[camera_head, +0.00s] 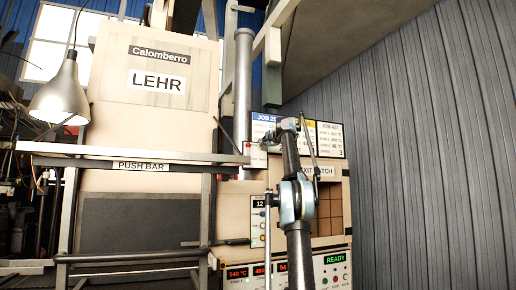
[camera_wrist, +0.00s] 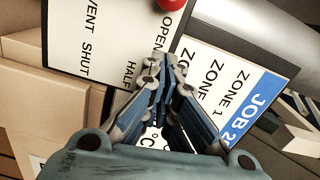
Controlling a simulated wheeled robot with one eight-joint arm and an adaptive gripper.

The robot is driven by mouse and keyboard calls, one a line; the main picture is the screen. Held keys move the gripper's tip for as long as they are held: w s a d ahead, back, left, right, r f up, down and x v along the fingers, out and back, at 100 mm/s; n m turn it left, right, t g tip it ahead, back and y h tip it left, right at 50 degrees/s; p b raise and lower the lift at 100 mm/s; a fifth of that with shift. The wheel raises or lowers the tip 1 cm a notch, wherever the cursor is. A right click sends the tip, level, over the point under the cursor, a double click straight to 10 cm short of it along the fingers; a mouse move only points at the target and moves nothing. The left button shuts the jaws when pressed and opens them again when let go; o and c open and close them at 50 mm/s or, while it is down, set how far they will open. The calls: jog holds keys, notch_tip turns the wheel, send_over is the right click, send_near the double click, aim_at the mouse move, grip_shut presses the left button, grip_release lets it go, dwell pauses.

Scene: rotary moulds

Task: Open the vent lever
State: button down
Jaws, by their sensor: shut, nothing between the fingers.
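The vent lever's red ball knob (camera_wrist: 171,4) is cut off by the top edge of the wrist view. It lies over a white plate (camera_wrist: 95,35) marked OPEN, HALF and VENT SHUT; the knob is beside the word OPEN. The lever's arm is not visible. My gripper (camera_wrist: 160,62) has its fingers together and empty, below the knob in the picture and apart from it. In the head view my gripper (camera_head: 272,136) is at the machine's front, right of a small red spot (camera_head: 247,146) that may be the knob.
The JOB card (camera_wrist: 235,85) lies close beside my fingers in the wrist view. The LEHR cabinet (camera_head: 150,100) has a push bar (camera_head: 140,166) across its front. A lamp (camera_head: 61,95) hangs at left. A display panel (camera_head: 300,272) is low, and the corrugated wall (camera_head: 420,150) is right.

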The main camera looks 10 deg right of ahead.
jog(key=v, duration=1)
dwell(0.3)
dwell(0.5)
jog(key=s+a+f+n+g, duration=0.3)
jog(key=s+a+f, duration=0.2)
jog(key=s+f, duration=0.55)
jog(key=s+a+f+n+g+y, duration=0.1)
jog(key=s+a+f+n+g, duration=0.45)
jog(key=f, duration=0.75)
jog(key=s+a+f+n, duration=0.1)
jog(key=s+a+f, duration=0.4)
jog(key=s+f, duration=0.55)
jog(key=s+d+f+n+g+h, duration=0.1)
jog(key=s+d+f+g+h, duration=0.1)
jog(key=s+f, duration=0.9)
jog(key=s+d+f+n+g+h, duration=0.1)
jog(key=s+d+f+g+h, duration=0.1)
jog(key=s+f, duration=0.9)
jog(key=s+d+f+n+g+h, duration=0.2)
jog(key=s+f, duration=0.9)
jog(key=f, duration=1.2)
jog(key=shift+s+d+f, duration=0.35)
jog(key=shift+d, duration=0.1)
jog(key=shift+g, duration=0.25)
